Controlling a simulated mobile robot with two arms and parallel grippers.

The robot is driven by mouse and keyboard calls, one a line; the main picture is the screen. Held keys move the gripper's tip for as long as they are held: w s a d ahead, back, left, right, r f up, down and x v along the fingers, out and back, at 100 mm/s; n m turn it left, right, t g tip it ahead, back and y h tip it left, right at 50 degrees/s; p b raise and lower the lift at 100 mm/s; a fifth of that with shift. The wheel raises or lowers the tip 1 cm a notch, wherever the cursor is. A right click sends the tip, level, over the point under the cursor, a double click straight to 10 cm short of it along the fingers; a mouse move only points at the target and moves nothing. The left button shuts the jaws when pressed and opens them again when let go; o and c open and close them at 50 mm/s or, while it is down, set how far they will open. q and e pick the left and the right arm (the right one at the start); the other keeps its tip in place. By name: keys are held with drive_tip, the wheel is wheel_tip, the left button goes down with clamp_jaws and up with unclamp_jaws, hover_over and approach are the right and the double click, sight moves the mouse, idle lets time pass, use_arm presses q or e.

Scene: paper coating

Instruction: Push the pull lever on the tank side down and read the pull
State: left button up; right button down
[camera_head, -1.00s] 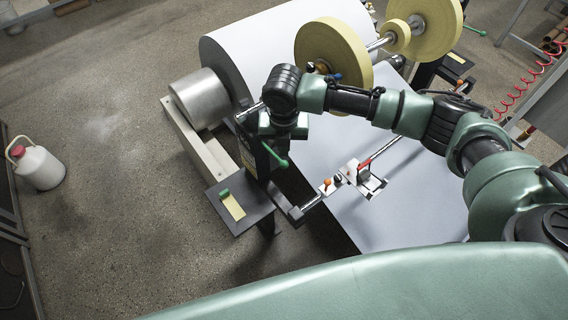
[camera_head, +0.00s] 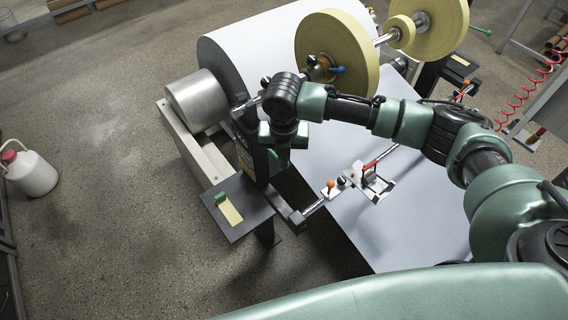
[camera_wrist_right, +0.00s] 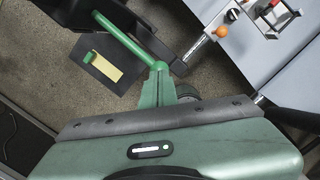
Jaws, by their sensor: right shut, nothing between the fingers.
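The green pull lever (camera_wrist_right: 125,39) is a rod that slants from upper left to lower right in the right wrist view, beside a dark upright frame. Its lower right end meets the fingers of my right gripper (camera_wrist_right: 162,86) in that view; I cannot tell whether they touch. In the head view my right gripper (camera_head: 283,139) points down at the dark frame post (camera_head: 247,140), shut and empty, and covers most of the lever. No pull reading is legible. My left gripper is out of view.
A small dark shelf (camera_head: 246,220) with a yellow note stands left of the grey-white web (camera_head: 390,235). A big paper roll (camera_head: 240,65) and yellow tape rolls (camera_head: 338,60) lie behind. A white jug (camera_head: 33,174) stands on the open floor at left.

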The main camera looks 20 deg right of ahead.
drive_tip(key=shift+f, duration=0.1)
wheel_tip(320, 180, down, 4)
drive_tip(key=shift+f+b, duration=0.1)
drive_tip(key=shift+b, duration=0.65)
drive_tip(key=shift+s+r+p, duration=0.15)
drive_tip(key=shift+r+p, duration=0.2)
drive_tip(key=shift+p, duration=0.1)
drive_tip(key=s+p, duration=0.1)
drive_tip(key=p, duration=0.1)
drive_tip(key=s+a+p, duration=0.1)
drive_tip(key=shift+s+r, duration=0.3)
drive_tip(key=shift+r, duration=0.05)
wheel_tip(320, 180, up, 8)
drive_tip(key=b, duration=0.1)
drive_tip(key=shift+s+a, duration=0.15)
drive_tip(key=shift+s, duration=0.2)
